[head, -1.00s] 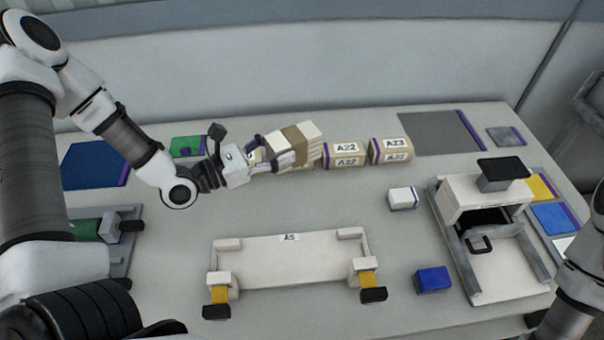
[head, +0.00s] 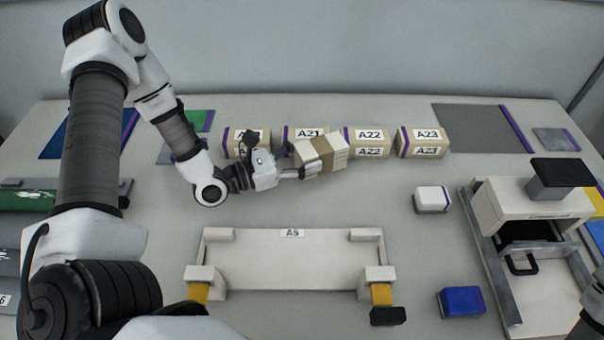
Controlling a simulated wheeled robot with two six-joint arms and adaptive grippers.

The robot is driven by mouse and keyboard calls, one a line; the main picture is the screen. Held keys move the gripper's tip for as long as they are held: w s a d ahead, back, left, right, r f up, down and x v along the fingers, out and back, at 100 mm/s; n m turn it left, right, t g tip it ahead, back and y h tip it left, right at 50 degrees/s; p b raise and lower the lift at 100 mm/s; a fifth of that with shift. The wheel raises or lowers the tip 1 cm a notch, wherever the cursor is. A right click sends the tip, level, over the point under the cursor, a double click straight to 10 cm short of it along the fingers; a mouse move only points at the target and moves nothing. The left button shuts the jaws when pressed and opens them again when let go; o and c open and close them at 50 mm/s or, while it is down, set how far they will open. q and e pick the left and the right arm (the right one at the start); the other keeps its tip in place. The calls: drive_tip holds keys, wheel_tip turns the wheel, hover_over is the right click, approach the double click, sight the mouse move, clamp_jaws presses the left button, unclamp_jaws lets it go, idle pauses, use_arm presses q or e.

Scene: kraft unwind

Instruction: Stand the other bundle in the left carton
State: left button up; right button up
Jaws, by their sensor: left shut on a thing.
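My left gripper (head: 300,172) is shut on a pale bundle (head: 333,150) with a brown kraft band. The bundle is tilted and held in front of the cartons, overlapping the lower right of the A21 carton (head: 301,133) and coming close to the A22 carton (head: 368,142). I cannot tell whether it touches them. The leftmost carton (head: 233,143) has a label partly hidden by my gripper. The A23 carton (head: 422,142) ends the row at the right. No second bundle can be made out. My right gripper is out of view.
A white frame marked A5 (head: 290,262) stands in front. A white block (head: 432,199) and a blue block (head: 461,302) lie at the right, beside a white press-like unit (head: 525,205). The grey table is clear between the frame and the cartons.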

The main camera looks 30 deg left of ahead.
use_arm(q)
wheel_tip(320, 180, down, 4)
drive_tip(key=shift+s+f, duration=0.1)
drive_tip(key=shift+f, duration=0.25)
drive_tip(key=shift+f+b, duration=0.1)
drive_tip(key=shift+b, duration=0.3)
drive_tip(key=o, duration=1.3)
drive_tip(key=shift+c, duration=0.2)
